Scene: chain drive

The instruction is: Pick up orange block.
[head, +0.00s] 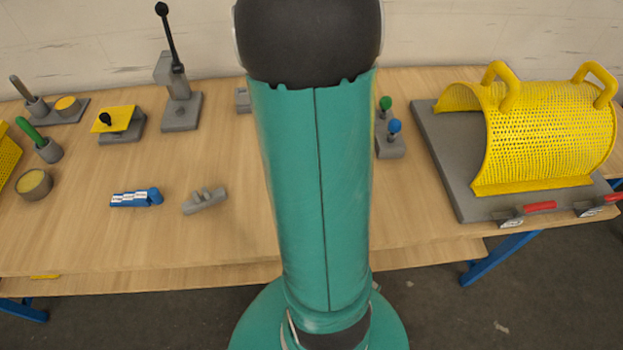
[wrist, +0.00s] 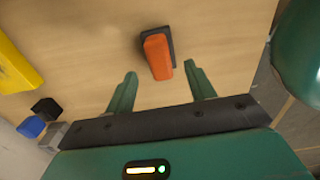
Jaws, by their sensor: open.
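The orange block (wrist: 158,57) shows in the wrist view, near the upper middle, with a dark grey piece (wrist: 171,42) along its upper and right side. It is on or just above the wooden table top. My gripper (wrist: 161,88) is open and empty. Its two green fingers point toward the block, one on each side of its near end and apart from it in the picture. How high the fingers are above the table I cannot tell. In the head view my arm blocks the middle of the table, and neither the block nor my gripper shows.
In the wrist view, a yellow part (wrist: 17,65) and a blue knob (wrist: 31,127) are at the left. In the head view, a yellow perforated guard (head: 545,135) stands on a grey plate at the right. Several small fixtures and a blue tool (head: 136,198) are at the left.

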